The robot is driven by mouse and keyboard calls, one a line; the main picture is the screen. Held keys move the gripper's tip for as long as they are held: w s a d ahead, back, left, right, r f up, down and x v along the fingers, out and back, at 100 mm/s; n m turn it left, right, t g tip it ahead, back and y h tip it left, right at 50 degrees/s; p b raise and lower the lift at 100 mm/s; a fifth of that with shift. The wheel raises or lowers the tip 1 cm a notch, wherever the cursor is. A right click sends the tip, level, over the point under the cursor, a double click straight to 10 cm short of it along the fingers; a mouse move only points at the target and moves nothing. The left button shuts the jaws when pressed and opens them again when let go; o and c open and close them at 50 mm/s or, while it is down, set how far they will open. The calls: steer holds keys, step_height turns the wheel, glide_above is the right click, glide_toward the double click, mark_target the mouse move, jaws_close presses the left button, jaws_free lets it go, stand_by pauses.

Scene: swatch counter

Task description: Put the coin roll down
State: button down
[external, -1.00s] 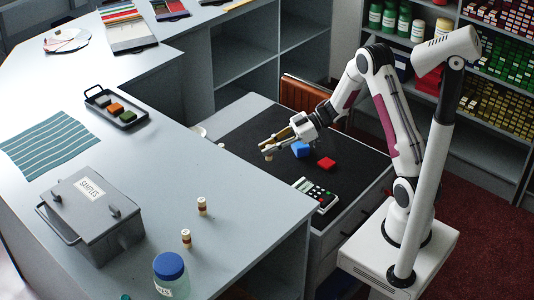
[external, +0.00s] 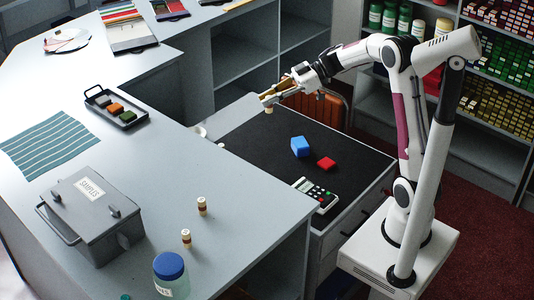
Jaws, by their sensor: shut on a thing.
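My gripper (external: 266,97) is at the far end of the black-topped lower desk, shut on a small pale coin roll (external: 269,109). The roll hangs below the fingertips and is partly hidden by them. I cannot tell for sure how high it is above the surface. Two similar banded rolls stand upright on the grey counter, one nearer the middle (external: 202,206) and one closer to the front (external: 186,238).
A grey samples box (external: 92,215), a blue-lidded jar (external: 171,275) and a dark tray (external: 128,121) stand on the counter. The mat's left part is mostly clear.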

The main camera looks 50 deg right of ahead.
steer(key=s+a+r+n+g+y, duration=0.1)
steer(key=s+a+n+g, duration=0.35)
steer(key=a, duration=0.95)
steer(key=s+a+n+g+y, duration=0.1)
steer(key=s+a+g, duration=0.1)
steer(key=s+a, duration=0.85)
steer(key=w+a+f, duration=0.2)
steer(key=a+f, duration=0.1)
steer(key=f, duration=0.2)
steer(key=shift+w, duration=0.2)
steer(key=shift+f, duration=3.1)
steer(key=shift+f, duration=1.9)
steer(key=shift+f, duration=0.15)
